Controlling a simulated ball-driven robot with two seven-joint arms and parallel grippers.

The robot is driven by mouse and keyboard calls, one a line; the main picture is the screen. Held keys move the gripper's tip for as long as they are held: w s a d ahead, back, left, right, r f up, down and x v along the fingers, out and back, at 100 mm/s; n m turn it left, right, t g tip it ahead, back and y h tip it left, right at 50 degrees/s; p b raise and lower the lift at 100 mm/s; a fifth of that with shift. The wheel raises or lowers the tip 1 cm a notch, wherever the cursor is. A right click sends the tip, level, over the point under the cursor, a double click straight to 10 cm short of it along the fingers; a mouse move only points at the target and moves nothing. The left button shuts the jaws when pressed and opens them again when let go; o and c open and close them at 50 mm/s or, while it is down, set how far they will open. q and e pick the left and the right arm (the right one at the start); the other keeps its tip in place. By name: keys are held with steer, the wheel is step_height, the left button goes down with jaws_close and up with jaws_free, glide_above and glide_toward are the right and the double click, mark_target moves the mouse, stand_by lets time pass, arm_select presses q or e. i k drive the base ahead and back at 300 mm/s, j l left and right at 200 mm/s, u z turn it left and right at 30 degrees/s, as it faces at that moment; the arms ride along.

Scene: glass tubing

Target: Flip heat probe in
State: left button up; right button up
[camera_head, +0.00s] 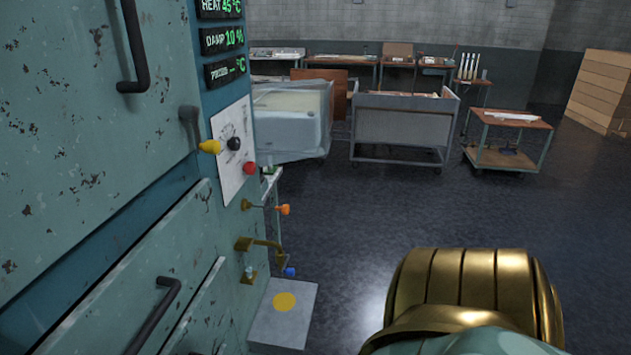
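The teal cabinet (110,130) fills the left side. Its displays read heat 45°C (221,8), damp 10% (222,39) and probe with a dash in place of a number (225,70). A yellow-tipped lever (209,146), a black knob (234,143) and a red knob (249,168) sit at a white panel (231,180). Below, an orange-tipped rod (283,209) sticks out to the right from a brass mount. A bent brass arm (262,244) is below it, with a blue tip (290,271) close by. I cannot tell which part is the heat probe. Neither gripper shows.
Dark cabinet handles (134,50) jut out at left. A grey plate with a yellow disc (284,302) lies low by the cabinet. A white tub (290,118), grey bin cart (403,127) and small trolley (508,140) stand behind. The middle floor is clear. My brass-coloured part fills the lower right.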

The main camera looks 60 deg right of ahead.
mark_target(285, 208)
steer(key=z, duration=1.8)
